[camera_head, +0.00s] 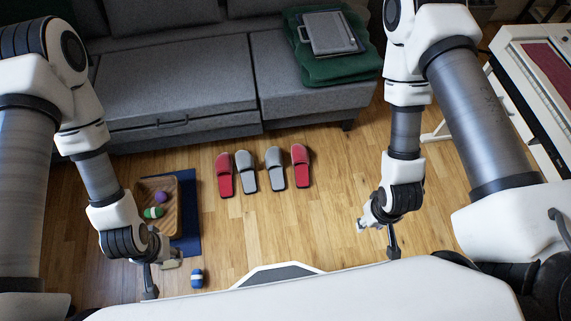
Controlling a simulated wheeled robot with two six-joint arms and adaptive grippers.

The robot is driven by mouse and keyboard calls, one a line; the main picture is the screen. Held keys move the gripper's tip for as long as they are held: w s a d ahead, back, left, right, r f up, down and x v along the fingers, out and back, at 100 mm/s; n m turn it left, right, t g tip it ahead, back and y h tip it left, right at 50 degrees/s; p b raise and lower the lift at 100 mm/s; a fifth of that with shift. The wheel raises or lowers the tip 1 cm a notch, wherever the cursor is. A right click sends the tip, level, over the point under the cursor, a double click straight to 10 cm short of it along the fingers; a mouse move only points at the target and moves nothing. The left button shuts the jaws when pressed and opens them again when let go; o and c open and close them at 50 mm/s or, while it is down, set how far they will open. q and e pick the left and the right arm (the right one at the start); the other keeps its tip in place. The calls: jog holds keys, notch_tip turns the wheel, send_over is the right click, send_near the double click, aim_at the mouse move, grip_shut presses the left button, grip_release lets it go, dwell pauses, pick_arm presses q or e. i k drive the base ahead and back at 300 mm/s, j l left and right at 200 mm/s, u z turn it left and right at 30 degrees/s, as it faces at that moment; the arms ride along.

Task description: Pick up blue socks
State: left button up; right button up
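The blue socks (197,278), a small blue roll with a white band, lie on the wooden floor at the lower left. My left gripper (161,279) hangs just to the left of them. Its fingers are spread apart and nothing shows between them. My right gripper (377,240) hangs over bare floor right of centre, its fingers apart and empty.
A wooden tray (187,212) on a blue mat (188,246) holds a purple roll (160,197) and a green-and-white roll (153,212). Red and grey slippers (247,173) stand before the grey sofa (180,75). A piano (520,75) is at right. The middle floor is clear.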

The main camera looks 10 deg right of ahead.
aim_at(196, 280)
jog(key=u, duration=1.45)
jog(key=k+l+u, duration=0.35)
jog(key=k, duration=0.35)
jog(key=k+l+u, duration=0.2)
jog(key=k, duration=0.2)
